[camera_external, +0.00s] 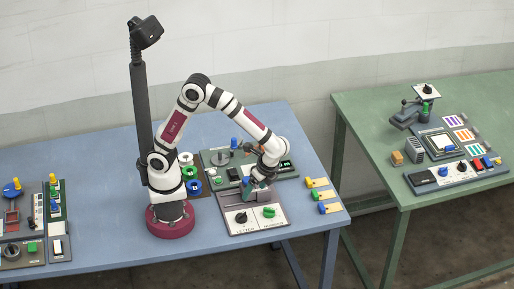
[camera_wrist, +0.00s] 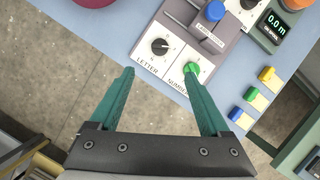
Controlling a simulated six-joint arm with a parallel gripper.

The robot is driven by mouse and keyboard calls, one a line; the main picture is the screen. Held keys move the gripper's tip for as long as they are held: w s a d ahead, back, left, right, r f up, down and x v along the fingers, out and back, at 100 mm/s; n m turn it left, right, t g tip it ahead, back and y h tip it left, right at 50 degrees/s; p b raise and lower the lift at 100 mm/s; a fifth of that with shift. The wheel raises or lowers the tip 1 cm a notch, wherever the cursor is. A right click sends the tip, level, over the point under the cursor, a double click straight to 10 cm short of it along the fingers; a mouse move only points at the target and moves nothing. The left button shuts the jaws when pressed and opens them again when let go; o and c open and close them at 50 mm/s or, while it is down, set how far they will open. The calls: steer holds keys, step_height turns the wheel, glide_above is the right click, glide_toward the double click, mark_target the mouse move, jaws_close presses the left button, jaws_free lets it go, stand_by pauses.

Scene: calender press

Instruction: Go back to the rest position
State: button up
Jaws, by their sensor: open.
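My gripper (camera_external: 256,192) is above the panel with the letter and number knobs on the blue table in the external view. In the wrist view my gripper (camera_wrist: 158,82) has its two green fingers spread apart, with nothing between them. The black letter knob (camera_wrist: 159,46) sits ahead of the fingers. The green number knob (camera_wrist: 191,68) shows close to the right fingertip; I cannot tell whether they touch. A blue knob (camera_wrist: 215,10) on a slotted slider stands farther up the same panel.
A panel with a display (camera_wrist: 277,22) is behind the knob panel. Yellow and blue tabs (camera_external: 321,195) line the table's right edge. More panels (camera_external: 30,220) stand at the left. A green table (camera_external: 430,200) with equipment is to the right, across a gap.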

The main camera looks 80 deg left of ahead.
stand_by(0.4)
steer(key=s+a+r+n+t+h, duration=0.1)
steer(key=s+a+r+n, duration=0.1)
steer(key=s+a, duration=0.5)
steer(key=s+a+r+n+t+h, duration=0.1)
steer(key=s+a+r+n, duration=0.2)
steer(key=s+a, duration=0.4)
steer(key=shift+a+r+n, duration=0.15)
steer(key=shift+a+n, duration=0.4)
steer(key=shift+n, duration=0.15)
